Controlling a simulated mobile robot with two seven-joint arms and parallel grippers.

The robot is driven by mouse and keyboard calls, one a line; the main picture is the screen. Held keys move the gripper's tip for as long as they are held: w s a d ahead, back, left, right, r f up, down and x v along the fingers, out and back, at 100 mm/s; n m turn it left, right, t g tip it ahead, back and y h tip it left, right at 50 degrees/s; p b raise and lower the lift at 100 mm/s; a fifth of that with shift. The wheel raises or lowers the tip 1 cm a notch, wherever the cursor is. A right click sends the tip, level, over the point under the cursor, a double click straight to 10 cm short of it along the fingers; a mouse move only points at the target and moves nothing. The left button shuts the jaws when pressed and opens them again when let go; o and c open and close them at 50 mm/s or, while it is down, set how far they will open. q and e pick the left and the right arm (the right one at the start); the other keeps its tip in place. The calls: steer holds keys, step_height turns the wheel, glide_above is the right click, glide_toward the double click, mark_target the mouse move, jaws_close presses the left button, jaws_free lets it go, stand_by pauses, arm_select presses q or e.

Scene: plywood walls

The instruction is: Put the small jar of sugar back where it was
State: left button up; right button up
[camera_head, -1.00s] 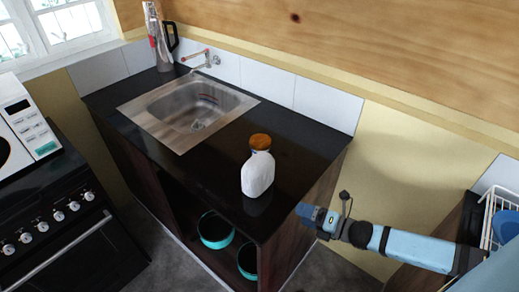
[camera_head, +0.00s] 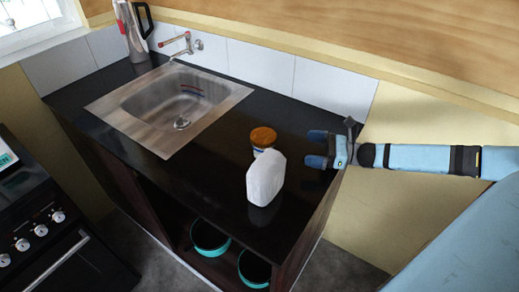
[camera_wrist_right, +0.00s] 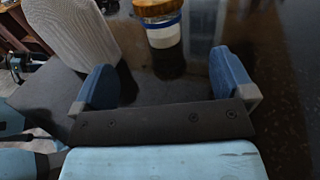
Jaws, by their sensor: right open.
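The small jar of sugar (camera_head: 264,138) has a brown wooden lid and a blue band. It stands on the black counter (camera_head: 225,140), its lower part hidden in the head view by a white container (camera_head: 266,180). My right gripper (camera_head: 316,148) is open and empty at the counter's right side, fingers pointing left toward the jar, with a gap between. In the right wrist view the jar (camera_wrist_right: 162,25) stands ahead of the open fingers (camera_wrist_right: 162,78), not between them; its lid top is cut off. My left gripper is not in view.
The white container stands close to the jar, at the left in the wrist view (camera_wrist_right: 72,30). A sink (camera_head: 175,105) and a metal kettle (camera_head: 132,30) are farther left. Teal-rimmed pots (camera_head: 210,238) sit on the shelf below. A tiled wall (camera_head: 330,85) bounds the counter's back.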

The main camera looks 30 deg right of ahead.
mark_target(269, 141)
steer(key=x, duration=0.8)
steer(key=p+x, duration=0.1)
steer(key=x, duration=0.3)
steer(key=shift+w+a+r+p, duration=0.2)
steer(key=shift+w+a+p, duration=0.05)
steer(key=shift+p, duration=0.05)
steer(key=shift+w+a, duration=0.25)
steer(key=shift+a, duration=0.05)
steer(key=shift+f, duration=0.1)
steer(key=c, duration=0.9)
